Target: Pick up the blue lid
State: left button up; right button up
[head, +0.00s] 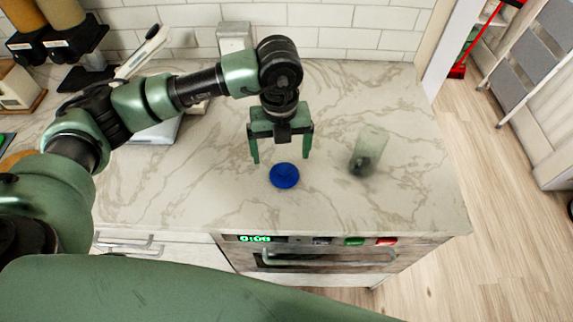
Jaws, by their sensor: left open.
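The blue lid (284,176) is a small round disc lying flat on the marble counter, near its front edge. My left gripper (281,158) is open and points down at the lid. Its two green fingers stand apart, with the tips just behind the lid in the picture. Nothing shows between the fingers, and I cannot tell the exact height of the tips above the counter. My right gripper is not in view.
A translucent greenish jar (369,150) stands right of the lid. A white scale-like item (157,132) lies behind my left arm. An oven (325,256) with a handle is below the counter (420,190). The counter around the lid is clear.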

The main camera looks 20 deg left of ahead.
aim_at(284, 166)
pick_arm(q)
jog(key=f, duration=0.1)
jog(key=f+p, duration=0.1)
jog(key=s+d+f+p, duration=0.1)
jog(key=f, duration=0.2)
jog(key=shift+w+f, duration=0.25)
jog(key=shift+f, duration=0.05)
jog(key=c, duration=1.4)
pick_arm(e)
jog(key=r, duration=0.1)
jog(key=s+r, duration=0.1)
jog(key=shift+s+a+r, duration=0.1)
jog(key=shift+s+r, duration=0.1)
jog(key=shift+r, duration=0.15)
